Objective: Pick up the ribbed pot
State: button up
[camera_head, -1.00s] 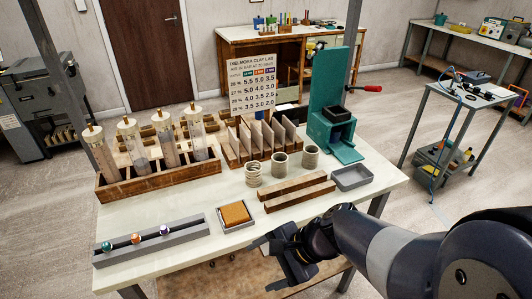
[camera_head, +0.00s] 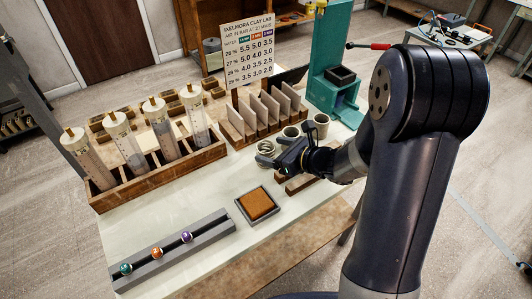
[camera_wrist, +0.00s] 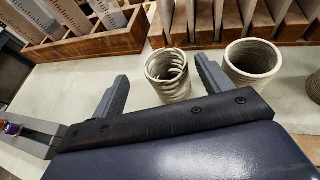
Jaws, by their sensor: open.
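The ribbed pot (camera_head: 265,148) is a pale, open-topped cylinder with raised rings, upright on the table. In the wrist view the ribbed pot (camera_wrist: 168,80) appears between my two fingers, nearer the right one, and I see no clear contact. My gripper (camera_head: 279,160) is open, low over the table, and partly covers the pot in the head view. In the wrist view my gripper (camera_wrist: 162,68) has its fingers spread, with nothing held. The pot's lower part is hidden behind the gripper body.
Smoother pots, one in the middle (camera_head: 291,132) and one on the right (camera_head: 321,125), stand close by. Behind them is a wooden rack of slabs (camera_head: 262,117). A tube rack (camera_head: 165,172) is at left. A sponge tray (camera_head: 257,204) and grey ball rail (camera_head: 170,250) lie in front.

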aim_at(260, 147)
jog(key=shift+d+f+p+x, duration=0.15)
jog(key=shift+p+x, duration=0.3)
jog(key=shift+x, duration=1.05)
jog(key=shift+d+f+p+x, duration=0.1)
jog(key=shift+p+x, duration=0.3)
jog(key=shift+x, duration=1.15)
jog(key=shift+w, duration=0.2)
jog(key=shift+c, duration=0.5)
jog(key=c, duration=1)
jog(key=shift+o, duration=0.2)
jog(key=shift+r, duration=0.1)
